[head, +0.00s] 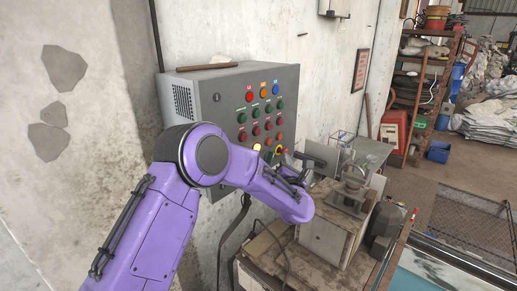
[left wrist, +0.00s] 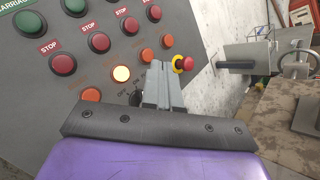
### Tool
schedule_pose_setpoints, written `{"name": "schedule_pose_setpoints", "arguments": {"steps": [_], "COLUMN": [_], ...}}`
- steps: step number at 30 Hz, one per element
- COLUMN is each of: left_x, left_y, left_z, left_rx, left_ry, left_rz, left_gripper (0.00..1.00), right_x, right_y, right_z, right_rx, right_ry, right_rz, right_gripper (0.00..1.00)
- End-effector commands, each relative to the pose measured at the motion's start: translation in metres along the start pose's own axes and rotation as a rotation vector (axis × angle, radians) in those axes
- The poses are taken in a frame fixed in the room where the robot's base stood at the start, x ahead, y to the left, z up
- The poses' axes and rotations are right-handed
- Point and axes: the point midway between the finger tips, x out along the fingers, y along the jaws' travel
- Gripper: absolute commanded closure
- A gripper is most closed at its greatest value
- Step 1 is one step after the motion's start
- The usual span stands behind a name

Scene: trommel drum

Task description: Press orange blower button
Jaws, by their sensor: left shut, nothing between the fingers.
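The grey control panel (head: 205,90) on the wall carries rows of coloured buttons. In the left wrist view its lower row shows orange buttons (left wrist: 91,95), (left wrist: 147,55), (left wrist: 167,41) and a lit pale-yellow one (left wrist: 121,73). The labels are too blurred to tell which is the blower button. My left gripper (left wrist: 158,66) is shut and empty, its tips in front of the panel just below the middle orange button. Contact cannot be told. In the head view the left gripper (head: 270,158) is mostly hidden by my purple forearm. My right gripper is not in view.
A red emergency stop with a yellow ring (left wrist: 183,63) sits just right of the fingertips. A dark rotary switch (left wrist: 136,98) is close on their left. A workbench (head: 265,262) with machine parts stands right of the panel.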

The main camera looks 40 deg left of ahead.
Motion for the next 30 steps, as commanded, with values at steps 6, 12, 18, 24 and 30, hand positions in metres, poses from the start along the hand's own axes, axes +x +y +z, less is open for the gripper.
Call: {"name": "schedule_pose_setpoints", "arguments": {"steps": [6,12,18,24,30], "left_x": [0.022,0.042,0.053,0.055,0.055], "left_y": [0.018,0.030,0.039,0.041,0.041], "left_z": [-0.015,-0.033,-0.040,-0.041,-0.041], "left_rx": [0.001,0.001,0.000,0.001,0.002], "left_ry": [0.002,0.002,0.001,0.001,0.001], "left_rz": [0.003,0.002,0.001,0.000,0.000], "left_gripper": [1.00,1.00,1.00,1.00,1.00], "right_x": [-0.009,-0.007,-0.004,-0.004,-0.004], "right_y": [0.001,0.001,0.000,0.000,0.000], "right_z": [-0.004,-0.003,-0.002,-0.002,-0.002], "right_rx": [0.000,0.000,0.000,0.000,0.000], "right_ry": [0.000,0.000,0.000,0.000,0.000], "right_rz": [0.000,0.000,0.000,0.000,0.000], "right_gripper": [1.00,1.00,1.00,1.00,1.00]}}
